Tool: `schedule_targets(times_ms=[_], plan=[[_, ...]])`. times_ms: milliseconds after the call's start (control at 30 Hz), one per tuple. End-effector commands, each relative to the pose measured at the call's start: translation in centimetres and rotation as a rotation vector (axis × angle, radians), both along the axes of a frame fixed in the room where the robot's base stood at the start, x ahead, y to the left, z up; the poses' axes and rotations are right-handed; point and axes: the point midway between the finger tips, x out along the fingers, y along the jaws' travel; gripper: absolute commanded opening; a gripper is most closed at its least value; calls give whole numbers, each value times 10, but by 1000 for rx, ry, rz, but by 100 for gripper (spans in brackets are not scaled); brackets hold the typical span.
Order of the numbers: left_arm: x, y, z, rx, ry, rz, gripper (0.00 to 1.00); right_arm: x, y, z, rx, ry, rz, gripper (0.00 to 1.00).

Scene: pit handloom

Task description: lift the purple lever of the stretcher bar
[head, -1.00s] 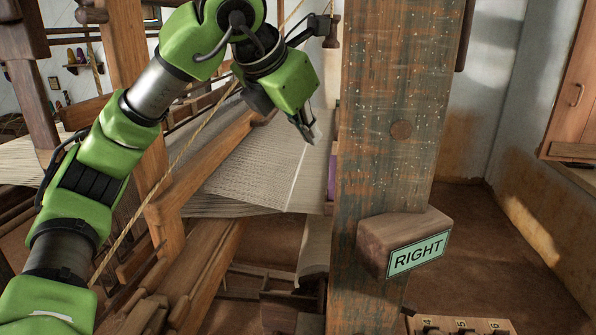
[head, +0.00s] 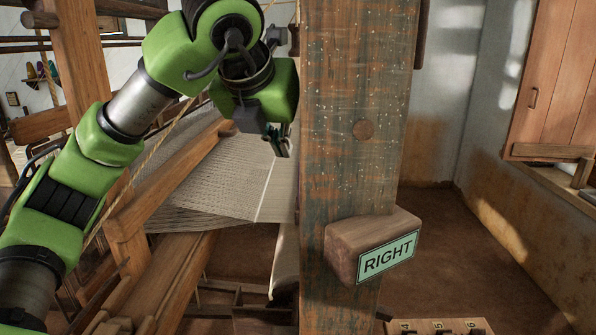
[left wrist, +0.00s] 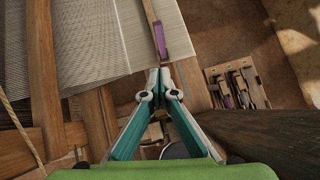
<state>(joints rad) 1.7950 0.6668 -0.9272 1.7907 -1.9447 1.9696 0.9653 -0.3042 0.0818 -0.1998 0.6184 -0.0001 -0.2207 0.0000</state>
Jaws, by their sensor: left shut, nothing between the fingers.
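The purple lever (left wrist: 160,38) shows in the left wrist view, at the near end of a thin wooden stretcher bar (left wrist: 150,10) lying along the edge of the woven cloth. My left gripper (left wrist: 160,76) is shut and empty, its tips just short of the lever's near end in that picture; I cannot tell whether they touch. In the head view my left gripper (head: 277,142) hangs over the cloth (head: 225,185), beside the thick post, and the lever is hidden there. My right gripper is not in view.
A thick wooden post (head: 350,120) with a block labelled RIGHT (head: 388,257) stands close to the right of my left gripper. A numbered pedal box (head: 440,327) sits low behind it. Loom beams (head: 165,180) lie to the left. The floor at right is open.

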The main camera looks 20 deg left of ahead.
Motion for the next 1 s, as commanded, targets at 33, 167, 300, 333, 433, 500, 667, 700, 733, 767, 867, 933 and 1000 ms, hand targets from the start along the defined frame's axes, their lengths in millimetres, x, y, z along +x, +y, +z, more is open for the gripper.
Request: schedule_targets(times_ms=[33,167,300,333,433,500,667,700,733,767,867,933,1000], plan=[[8,1,-8,0,5,2,0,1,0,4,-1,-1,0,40],[27,3,-29,0,5,3,0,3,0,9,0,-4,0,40],[48,4,-51,1,4,2,0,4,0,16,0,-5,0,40],[52,4,-56,0,5,2,0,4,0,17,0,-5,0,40],[66,5,-72,0,5,3,0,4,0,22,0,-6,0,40],[75,6,-82,0,4,1,0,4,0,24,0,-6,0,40],[97,7,-89,-1,2,1,0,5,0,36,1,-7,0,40],[101,7,-91,-1,1,1,0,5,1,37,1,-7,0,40],[103,7,-92,0,1,1,0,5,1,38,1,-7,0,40],[105,7,-94,0,1,1,0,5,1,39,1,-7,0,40],[109,7,-96,0,-1,0,0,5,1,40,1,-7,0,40],[110,7,-97,1,-1,-1,0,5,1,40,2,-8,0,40],[110,7,-98,1,-1,-1,0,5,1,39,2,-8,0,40]])
